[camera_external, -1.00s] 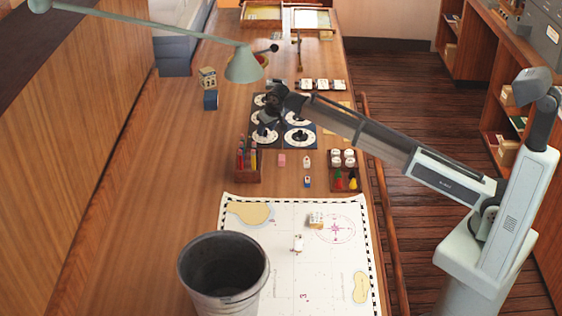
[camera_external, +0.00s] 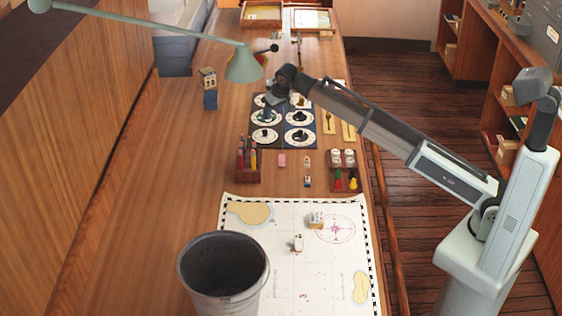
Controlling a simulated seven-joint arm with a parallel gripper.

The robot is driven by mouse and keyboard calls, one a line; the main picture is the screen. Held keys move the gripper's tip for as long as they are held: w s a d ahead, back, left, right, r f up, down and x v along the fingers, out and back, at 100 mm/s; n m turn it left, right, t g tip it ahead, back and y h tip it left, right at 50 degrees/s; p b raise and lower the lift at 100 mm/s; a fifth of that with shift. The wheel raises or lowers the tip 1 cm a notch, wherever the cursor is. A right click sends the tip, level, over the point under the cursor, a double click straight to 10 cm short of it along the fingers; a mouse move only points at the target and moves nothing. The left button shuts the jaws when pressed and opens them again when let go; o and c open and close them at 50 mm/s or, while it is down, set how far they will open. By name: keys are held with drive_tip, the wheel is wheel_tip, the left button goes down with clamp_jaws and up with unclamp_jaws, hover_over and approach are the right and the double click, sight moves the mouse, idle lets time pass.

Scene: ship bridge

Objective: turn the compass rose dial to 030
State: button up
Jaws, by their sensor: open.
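A dial panel (camera_external: 283,127) lies on the table, with several white round dials with dark knobs in two columns. I cannot read their markings or tell which one is the compass rose dial. The middle-left dial (camera_external: 267,118) and middle-right dial (camera_external: 299,118) are in clear view, as are the front-left dial (camera_external: 264,137) and front-right dial (camera_external: 299,137). The back dials are partly hidden by my gripper. My gripper (camera_external: 276,97) is open over the back of the panel, apparently empty. A red compass rose (camera_external: 335,228) is printed on the chart.
A pencil holder (camera_external: 247,170) and a tray of small pieces (camera_external: 345,172) stand in front of the panel. A green lamp (camera_external: 244,66) hangs left of my gripper.

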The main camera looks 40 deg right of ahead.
drive_tip(key=v, duration=0.3)
drive_tip(key=shift+f, duration=0.1)
